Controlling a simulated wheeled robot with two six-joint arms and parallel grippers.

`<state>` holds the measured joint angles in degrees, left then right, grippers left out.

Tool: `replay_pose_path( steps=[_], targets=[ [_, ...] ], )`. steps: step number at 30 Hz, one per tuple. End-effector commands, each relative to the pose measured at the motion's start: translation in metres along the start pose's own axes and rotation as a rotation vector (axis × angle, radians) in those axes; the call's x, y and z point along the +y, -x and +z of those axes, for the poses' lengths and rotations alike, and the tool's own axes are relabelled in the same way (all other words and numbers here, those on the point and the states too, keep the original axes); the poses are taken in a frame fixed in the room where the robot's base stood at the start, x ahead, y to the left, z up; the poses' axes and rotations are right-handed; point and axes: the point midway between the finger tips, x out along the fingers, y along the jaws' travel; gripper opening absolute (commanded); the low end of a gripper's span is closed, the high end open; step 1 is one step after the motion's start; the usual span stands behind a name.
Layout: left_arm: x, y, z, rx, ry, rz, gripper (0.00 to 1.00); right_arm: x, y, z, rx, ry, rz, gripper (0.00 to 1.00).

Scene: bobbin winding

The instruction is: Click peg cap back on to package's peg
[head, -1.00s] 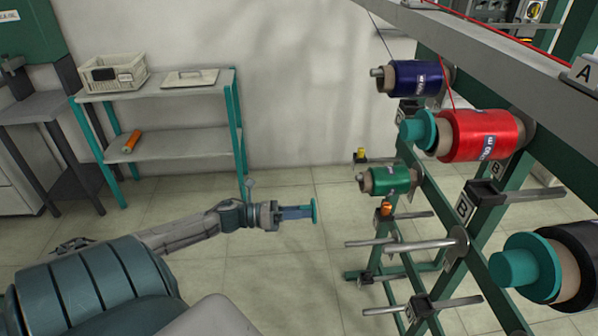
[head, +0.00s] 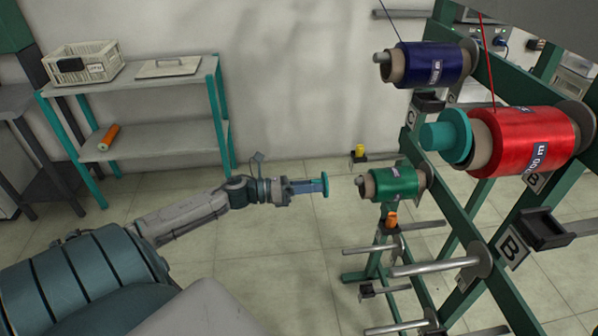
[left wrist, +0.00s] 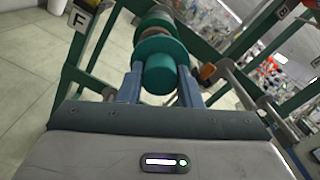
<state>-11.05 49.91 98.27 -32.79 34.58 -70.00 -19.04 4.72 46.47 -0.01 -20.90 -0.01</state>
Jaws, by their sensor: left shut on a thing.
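The teal peg cap (head: 325,184) is held in my left gripper (head: 316,186), with its flange facing right. In the left wrist view the cap (left wrist: 158,72) sits between the two blue fingers, and the green package (left wrist: 155,20) shows partly behind it. In the head view the green package (head: 393,184) is on a rack peg (head: 360,181), whose bare end points left toward the cap. A gap separates cap and peg end in the head view. The wrist view hides the peg end behind the cap. My right gripper is not in view.
The green rack also carries a blue package (head: 432,65) with no cap and a red package (head: 530,140) with a teal cap (head: 447,136). Empty metal pegs (head: 435,267) stick out below. A shelf (head: 145,82) stands at the left wall. Floor is open between shelf and rack.

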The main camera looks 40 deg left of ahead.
Motion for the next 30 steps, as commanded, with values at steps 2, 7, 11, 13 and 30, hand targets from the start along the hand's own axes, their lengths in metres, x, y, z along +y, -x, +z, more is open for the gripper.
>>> replay_pose_path(
  steps=[2,7,11,13,30],
  targets=[
    [0.000,-0.011,0.001,-0.007,-0.001,-0.003,0.04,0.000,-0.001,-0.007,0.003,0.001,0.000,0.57],
    [0.000,-0.022,0.000,0.000,0.000,0.000,0.04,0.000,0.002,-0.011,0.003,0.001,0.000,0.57],
    [0.000,-0.022,0.000,0.000,0.000,0.000,0.04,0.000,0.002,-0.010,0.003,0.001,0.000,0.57],
    [0.000,-0.023,0.000,-0.001,0.001,-0.001,0.04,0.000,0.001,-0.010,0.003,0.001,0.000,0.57],
    [0.000,-0.040,0.000,-0.002,0.000,-0.002,0.04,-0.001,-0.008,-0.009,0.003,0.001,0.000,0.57]
  ],
)
